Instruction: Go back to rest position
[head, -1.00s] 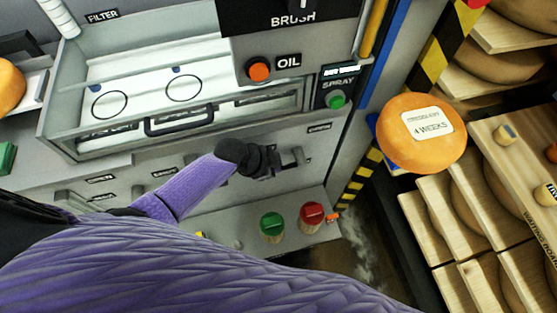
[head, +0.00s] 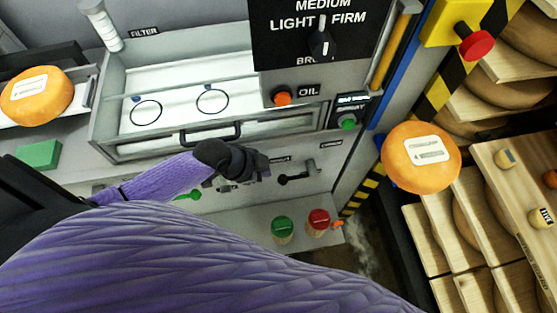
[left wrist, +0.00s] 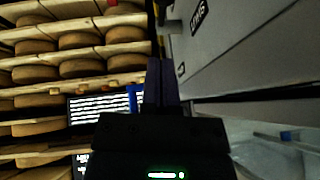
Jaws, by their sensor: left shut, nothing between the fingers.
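My left arm comes in from the left of the head view in a purple sleeve. Its black left gripper (head: 258,166) is in front of the machine's grey lower panel, below the handle of the clear-fronted tray (head: 190,134). The left gripper is shut and empty. In the left wrist view its closed dark fingers (left wrist: 161,85) point up, with the grey machine side to the right and cheese shelves to the left. My right gripper is not in either view.
A control box with an orange OIL button (head: 282,96) and a green SPRAY button (head: 348,122) stands above. A green knob (head: 282,227) and a red knob (head: 318,219) sit below the gripper. Cheese wheels (head: 420,158) are at right; another (head: 38,96) is at left.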

